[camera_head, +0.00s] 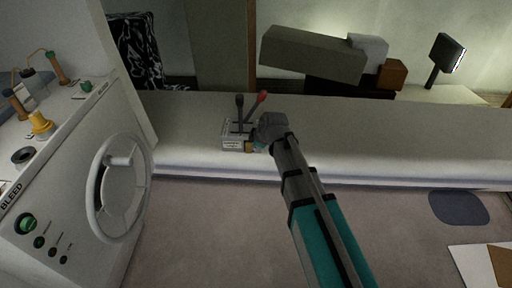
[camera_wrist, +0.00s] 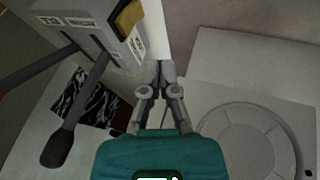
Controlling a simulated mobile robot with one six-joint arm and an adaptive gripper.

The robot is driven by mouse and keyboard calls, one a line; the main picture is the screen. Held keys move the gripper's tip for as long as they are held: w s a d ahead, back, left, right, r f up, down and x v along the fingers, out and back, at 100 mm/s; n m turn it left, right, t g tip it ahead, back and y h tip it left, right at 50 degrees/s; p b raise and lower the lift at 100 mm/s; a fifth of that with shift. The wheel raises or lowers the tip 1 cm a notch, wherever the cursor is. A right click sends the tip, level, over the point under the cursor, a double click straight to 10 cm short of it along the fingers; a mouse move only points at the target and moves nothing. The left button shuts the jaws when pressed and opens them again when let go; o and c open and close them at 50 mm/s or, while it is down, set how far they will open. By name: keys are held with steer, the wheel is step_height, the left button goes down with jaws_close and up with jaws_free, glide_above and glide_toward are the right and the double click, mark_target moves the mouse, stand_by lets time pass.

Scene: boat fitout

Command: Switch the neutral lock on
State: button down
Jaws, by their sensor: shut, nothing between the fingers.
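A small light-grey control box (camera_head: 232,144) stands on the white ledge, with a black-knobbed lever (camera_head: 239,101) and a red-knobbed lever (camera_head: 262,97) rising from it. In the wrist view the box (camera_wrist: 90,12) is at the upper left, with small labels too blurred to read. A yellow switch-like part (camera_wrist: 128,16) sits on its side; I cannot tell whether it is the neutral lock or how it is set. My gripper (camera_wrist: 158,68) is shut and empty, with its tips just below the box in that picture. In the head view my gripper (camera_head: 259,146) is at the box's right side; contact is unclear.
A white console (camera_head: 75,190) with a large handwheel (camera_head: 120,185) and several knobs stands at the left. Grey and brown blocks (camera_head: 315,55) lie behind the ledge (camera_head: 380,140). The ledge right of my arm is clear.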

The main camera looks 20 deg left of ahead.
mark_target(250, 150)
steer(key=shift+w+a+f+b, duration=0.7)
steer(key=shift+w+f+b, duration=0.3)
steer(key=shift+f+b, duration=0.55)
steer(key=shift+w+a+f+b, duration=0.75)
steer(key=shift+w+f+b, duration=0.2)
steer(key=shift+f+b, duration=0.6)
steer(key=shift+w+a+f+b, duration=0.7)
steer(key=shift+w+f+b, duration=0.3)
steer(key=shift+f+b, duration=0.5)
steer(key=shift+f, duration=0.1)
steer(key=shift+d, duration=0.1)
